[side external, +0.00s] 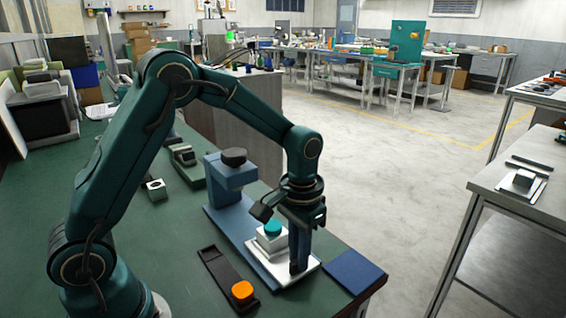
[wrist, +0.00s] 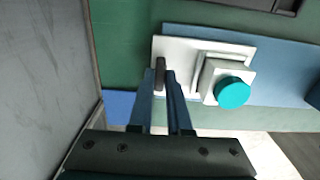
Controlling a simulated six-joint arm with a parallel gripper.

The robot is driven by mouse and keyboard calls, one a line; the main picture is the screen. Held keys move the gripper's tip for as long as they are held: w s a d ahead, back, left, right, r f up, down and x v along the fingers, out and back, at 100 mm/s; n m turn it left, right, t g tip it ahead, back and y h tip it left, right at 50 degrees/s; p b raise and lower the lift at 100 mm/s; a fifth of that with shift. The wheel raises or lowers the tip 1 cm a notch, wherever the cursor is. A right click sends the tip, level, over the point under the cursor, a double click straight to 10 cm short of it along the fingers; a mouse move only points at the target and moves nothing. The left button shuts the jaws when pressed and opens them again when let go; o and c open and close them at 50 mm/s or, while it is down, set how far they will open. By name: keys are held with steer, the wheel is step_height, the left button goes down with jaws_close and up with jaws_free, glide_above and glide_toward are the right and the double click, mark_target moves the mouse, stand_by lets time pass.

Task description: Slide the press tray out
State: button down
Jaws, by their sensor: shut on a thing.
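The press (side external: 228,185) is a blue C-shaped frame with a black knob, on a long blue base. The press tray (side external: 283,279) is a pale flat plate at the near end of that base; it also shows in the wrist view (wrist: 182,48). A white block (wrist: 209,75) with a teal round piece (wrist: 233,92) on top sits on the tray, clear of the press head. My gripper (side external: 298,266) points down at the tray's outer end. In the wrist view its fingers (wrist: 161,78) are closed on a small dark upright handle (wrist: 160,66). The grip's lower part is partly hidden.
A black box with an orange button (side external: 242,291) lies left of the base. A blue mat (side external: 354,271) lies right of the tray near the green bench's edge. Small fixtures (side external: 186,160) stand behind on the bench. Beyond the edge is open floor.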

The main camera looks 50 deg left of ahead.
steer(key=shift+d, duration=0.55)
steer(key=c, duration=0.9)
jaws_free()
steer(key=shift+o, duration=0.2)
steer(key=shift+r, duration=2.6)
